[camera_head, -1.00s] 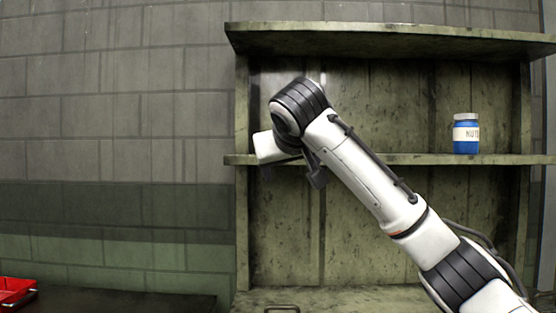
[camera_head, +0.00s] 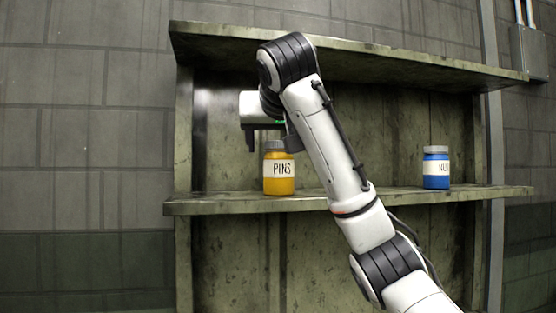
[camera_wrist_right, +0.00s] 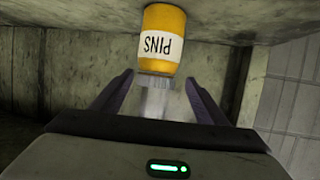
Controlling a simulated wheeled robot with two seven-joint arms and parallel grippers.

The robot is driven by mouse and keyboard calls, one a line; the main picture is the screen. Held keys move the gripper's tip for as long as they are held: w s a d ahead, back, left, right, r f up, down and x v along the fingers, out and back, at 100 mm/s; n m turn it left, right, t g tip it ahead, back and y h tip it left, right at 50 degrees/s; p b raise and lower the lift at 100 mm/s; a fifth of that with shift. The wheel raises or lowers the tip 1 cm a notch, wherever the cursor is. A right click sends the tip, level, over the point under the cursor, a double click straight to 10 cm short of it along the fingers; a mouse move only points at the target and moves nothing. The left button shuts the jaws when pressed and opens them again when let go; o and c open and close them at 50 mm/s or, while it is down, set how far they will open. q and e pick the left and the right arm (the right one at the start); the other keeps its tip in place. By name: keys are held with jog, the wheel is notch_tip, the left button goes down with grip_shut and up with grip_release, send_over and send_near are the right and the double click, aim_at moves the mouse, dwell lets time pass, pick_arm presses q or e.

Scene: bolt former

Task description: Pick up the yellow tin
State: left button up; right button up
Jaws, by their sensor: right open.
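The yellow tin (camera_head: 279,172), with a grey lid and a white label reading PINS, stands upright on the middle shelf in the head view. My right gripper (camera_head: 264,127) is above and slightly left of it in that view, partly hidden by my own arm. In the right wrist view the tin (camera_wrist_right: 162,38) appears upside down, its lid end between the two open fingertips of my right gripper (camera_wrist_right: 160,82). The fingers look apart from the tin, with nothing held. My left gripper is not in view.
A blue jar (camera_head: 436,170) with a white label stands farther right on the same shelf (camera_head: 230,204). An upper shelf board (camera_head: 400,62) runs above my gripper. The shelf between the tin and the blue jar is partly covered by my arm.

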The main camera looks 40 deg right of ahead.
jog(key=shift+w+d+f+p, duration=0.4)
jog(key=shift+d, duration=0.3)
jog(key=x, duration=0.4)
jog(key=shift+w+d+f+p, duration=0.1)
jog(key=shift+d+f+p, duration=0.05)
jog(key=shift+p, duration=0.25)
jog(key=shift+c, duration=0.2)
jog(key=c, duration=1.2)
